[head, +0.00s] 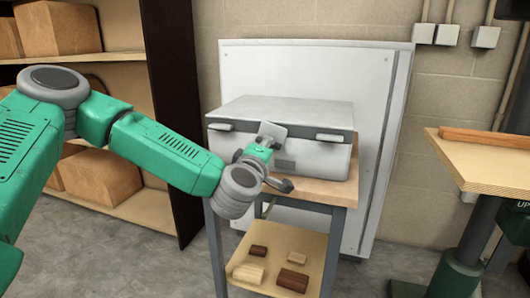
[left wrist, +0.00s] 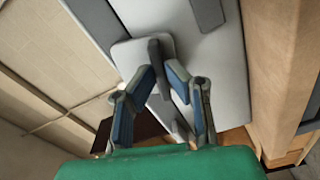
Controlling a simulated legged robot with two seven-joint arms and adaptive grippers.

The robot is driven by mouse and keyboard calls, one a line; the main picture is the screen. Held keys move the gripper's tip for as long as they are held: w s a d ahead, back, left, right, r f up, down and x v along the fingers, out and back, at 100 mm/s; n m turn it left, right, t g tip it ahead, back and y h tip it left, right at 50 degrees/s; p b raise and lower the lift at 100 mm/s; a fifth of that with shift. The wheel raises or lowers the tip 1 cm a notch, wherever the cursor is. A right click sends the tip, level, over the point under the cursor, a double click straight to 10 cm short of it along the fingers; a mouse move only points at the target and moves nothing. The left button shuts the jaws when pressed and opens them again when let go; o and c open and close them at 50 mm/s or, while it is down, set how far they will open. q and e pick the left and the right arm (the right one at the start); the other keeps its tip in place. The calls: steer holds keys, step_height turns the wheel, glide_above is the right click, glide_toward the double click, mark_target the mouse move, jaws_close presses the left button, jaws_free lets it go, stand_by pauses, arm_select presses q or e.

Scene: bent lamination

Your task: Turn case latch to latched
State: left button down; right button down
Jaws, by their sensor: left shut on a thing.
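The case (head: 310,108) is a closed light-grey box with a darker band around its upper part. Two pale latch-like tabs sit at its front, left (head: 220,126) and right (head: 330,137). Between them, the case latch (head: 272,129) appears as a square light-grey plate. In the left wrist view, the case latch (left wrist: 130,54) has a darker upright bar between my fingertips. My left gripper (head: 267,143) is at the case's front, shut on this bar; its blue-padded fingers show in the left wrist view (left wrist: 161,80). The fingers hide part of the latch. My right gripper is out of view.
The case stands on a wooden-topped stand (head: 330,188), whose lower shelf (head: 270,262) holds several wood blocks. A large grey panel (head: 380,90) is behind. Shelving with boxes (head: 98,185) is at left, and a workbench (head: 485,165) at right.

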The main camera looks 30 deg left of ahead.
arm_select(q)
steer(key=shift+d+f+n+b, duration=0.1)
steer(key=shift+d+n+b, duration=0.15)
steer(key=shift+n, duration=0.45)
steer(key=shift+d+f+n+b, duration=0.15)
steer(key=shift+n+b, duration=0.2)
steer(key=shift+n, duration=0.35)
steer(key=c, duration=1.6)
jaws_free()
steer(key=shift+r, duration=0.1)
steer(key=v, duration=1.2)
